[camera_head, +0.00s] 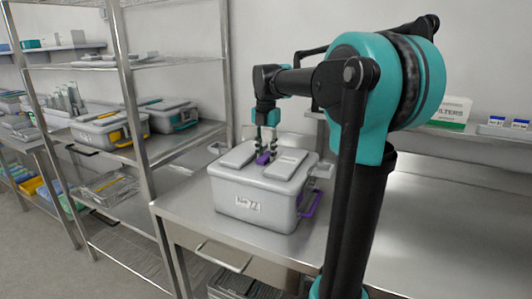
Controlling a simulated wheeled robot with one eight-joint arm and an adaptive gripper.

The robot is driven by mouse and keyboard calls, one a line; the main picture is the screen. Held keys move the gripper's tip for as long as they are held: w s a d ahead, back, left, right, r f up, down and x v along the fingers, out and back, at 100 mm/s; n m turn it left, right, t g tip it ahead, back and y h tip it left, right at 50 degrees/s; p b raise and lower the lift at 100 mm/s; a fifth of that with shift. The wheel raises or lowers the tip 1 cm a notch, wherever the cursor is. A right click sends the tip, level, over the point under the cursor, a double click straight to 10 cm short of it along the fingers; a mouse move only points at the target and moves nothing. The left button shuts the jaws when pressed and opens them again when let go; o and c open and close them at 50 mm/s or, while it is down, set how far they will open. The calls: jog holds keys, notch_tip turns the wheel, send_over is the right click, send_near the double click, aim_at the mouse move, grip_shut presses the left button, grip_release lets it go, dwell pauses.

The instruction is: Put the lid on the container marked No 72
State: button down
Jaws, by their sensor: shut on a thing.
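The grey container (236,203) marked No 72 stands on the steel table, its label on the front face and a purple latch handle (312,205) on its right side. The grey lid (238,156) with two raised panels lies over the container's top and looks level. Whether it is fully seated cannot be told. My gripper (265,152) points straight down over the lid's middle. It is shut on the lid's purple handle (264,158), whose upper part the fingers partly hide.
A wire shelf rack (132,90) stands at the left with other lidded grey containers (101,129). A steel worktop (450,220) extends to the right and looks clear. A white-and-green box (451,110) and small boxes stand on the ledge behind it.

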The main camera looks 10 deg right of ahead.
jog(key=shift+f, duration=0.75)
dwell(0.7)
jog(key=c, duration=1.1)
grip_release()
jog(key=o, duration=0.5)
jog(key=shift+r, duration=3.5)
jog(key=shift+c, duration=0.4)
